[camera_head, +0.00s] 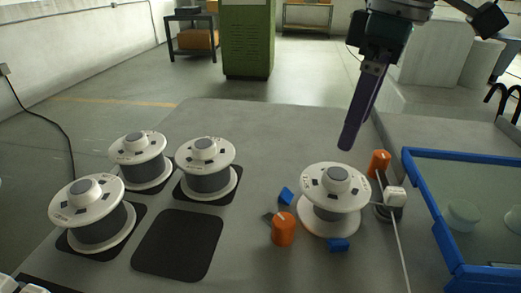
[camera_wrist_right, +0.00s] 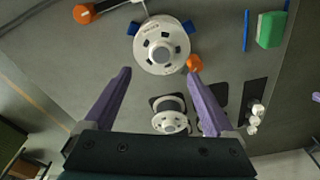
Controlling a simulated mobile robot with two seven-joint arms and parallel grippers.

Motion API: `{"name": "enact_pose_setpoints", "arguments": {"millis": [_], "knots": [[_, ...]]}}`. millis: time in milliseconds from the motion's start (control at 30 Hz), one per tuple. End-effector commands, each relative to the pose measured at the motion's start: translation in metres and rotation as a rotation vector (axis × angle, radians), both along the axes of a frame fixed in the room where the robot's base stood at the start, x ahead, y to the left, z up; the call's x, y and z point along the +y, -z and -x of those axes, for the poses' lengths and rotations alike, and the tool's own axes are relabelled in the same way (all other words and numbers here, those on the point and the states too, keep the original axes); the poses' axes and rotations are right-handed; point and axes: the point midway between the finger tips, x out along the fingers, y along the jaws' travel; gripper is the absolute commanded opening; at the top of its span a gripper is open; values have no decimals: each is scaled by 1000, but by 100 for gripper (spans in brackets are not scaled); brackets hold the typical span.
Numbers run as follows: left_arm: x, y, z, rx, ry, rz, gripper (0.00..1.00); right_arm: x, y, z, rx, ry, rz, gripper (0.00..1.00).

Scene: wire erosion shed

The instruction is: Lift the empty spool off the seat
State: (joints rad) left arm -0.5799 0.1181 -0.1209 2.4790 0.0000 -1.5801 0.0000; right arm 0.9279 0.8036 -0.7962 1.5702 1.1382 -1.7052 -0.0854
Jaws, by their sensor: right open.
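The spool on the seat (camera_head: 335,187) stands upright at the right of the table in the head view. It has a white flange with dark slots and a pale raised hub, and the upper flange hides much of its core. It also shows at the top of the wrist view (camera_wrist_right: 160,48).
Three grey-wound spools (camera_head: 207,168) stand on dark mats at the left. One mat (camera_head: 178,245) is bare. A blue-rimmed tray (camera_head: 424,205) lies farther right.

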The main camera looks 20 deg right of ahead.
Motion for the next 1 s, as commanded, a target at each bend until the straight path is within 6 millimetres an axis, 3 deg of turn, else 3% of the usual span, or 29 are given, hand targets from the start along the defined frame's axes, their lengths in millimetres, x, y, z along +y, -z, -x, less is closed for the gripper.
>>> {"name": "enact_pose_setpoints", "arguments": {"millis": [600,867,1000], "knots": [[2,-2,0,-3,3,-7,0,5,77,-4,1,-3,1,89],[1,-2,-1,-2,0,-3,0,6,79,-5,-2,-4,1,88],[0,-2,0,-2,-2,2,0,6,79,-4,-2,-4,1,72]]}}
